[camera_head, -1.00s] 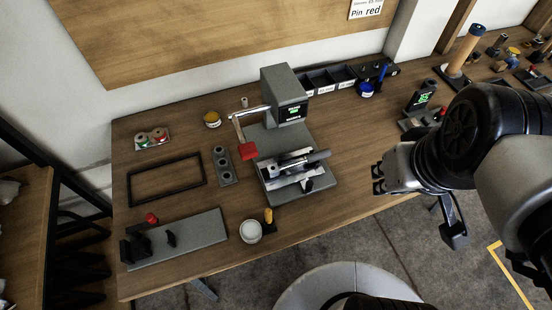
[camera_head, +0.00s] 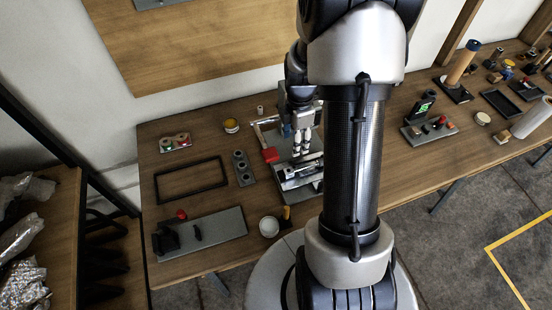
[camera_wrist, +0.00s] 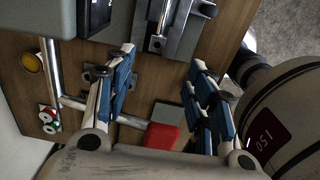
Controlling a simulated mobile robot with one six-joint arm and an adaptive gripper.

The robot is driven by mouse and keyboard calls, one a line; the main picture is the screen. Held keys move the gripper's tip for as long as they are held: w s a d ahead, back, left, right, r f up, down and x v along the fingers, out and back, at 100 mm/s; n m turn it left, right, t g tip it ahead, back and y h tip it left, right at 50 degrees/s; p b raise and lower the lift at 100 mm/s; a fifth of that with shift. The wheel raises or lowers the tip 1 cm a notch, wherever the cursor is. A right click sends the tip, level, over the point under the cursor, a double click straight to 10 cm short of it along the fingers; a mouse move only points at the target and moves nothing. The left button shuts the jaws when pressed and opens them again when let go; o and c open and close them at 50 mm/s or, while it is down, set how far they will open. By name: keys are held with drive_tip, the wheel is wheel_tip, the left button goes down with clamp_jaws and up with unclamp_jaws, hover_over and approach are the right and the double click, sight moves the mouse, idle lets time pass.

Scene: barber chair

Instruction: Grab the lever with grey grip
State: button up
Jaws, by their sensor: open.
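A grey press (camera_head: 290,150) stands at the middle of the bench, partly hidden by my arm. A bent metal lever at its left side (camera_head: 264,121) ends in a red block-shaped grip (camera_head: 270,155); in the wrist view, the lever (camera_wrist: 80,106) and red grip (camera_wrist: 161,136) lie below and between my fingers. A metal bar assembly with grey parts (camera_head: 300,172) is at the press's front, also at the top of the wrist view (camera_wrist: 165,38). I cannot make out clearly which part is a grey grip. My gripper (camera_wrist: 160,88), with blue pads, is open and empty above the press.
A block with round holes (camera_head: 242,168), a black frame (camera_head: 190,180) and a yellow pot (camera_head: 231,125) are left of the press. A white cup (camera_head: 269,227) is near the front edge. A device with a green screen (camera_head: 425,108) stands to the right.

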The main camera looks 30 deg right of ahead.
drive_tip(key=b, duration=0.2)
hover_over(291, 170)
drive_tip(key=f, duration=1.1)
drive_tip(key=shift+s+d+f, duration=0.1)
drive_tip(key=shift+s+d, duration=0.15)
drive_tip(key=shift+d, duration=0.05)
drive_tip(key=f, duration=0.2)
drive_tip(key=f+b, duration=0.1)
drive_tip(key=f, duration=0.2)
drive_tip(key=shift+w+a+f+b, duration=0.25)
drive_tip(key=shift+a+f+b, duration=0.05)
drive_tip(key=shift+f+b, duration=0.1)
drive_tip(key=shift+r, duration=0.1)
drive_tip(key=shift+c, duration=0.4)
clamp_jaws()
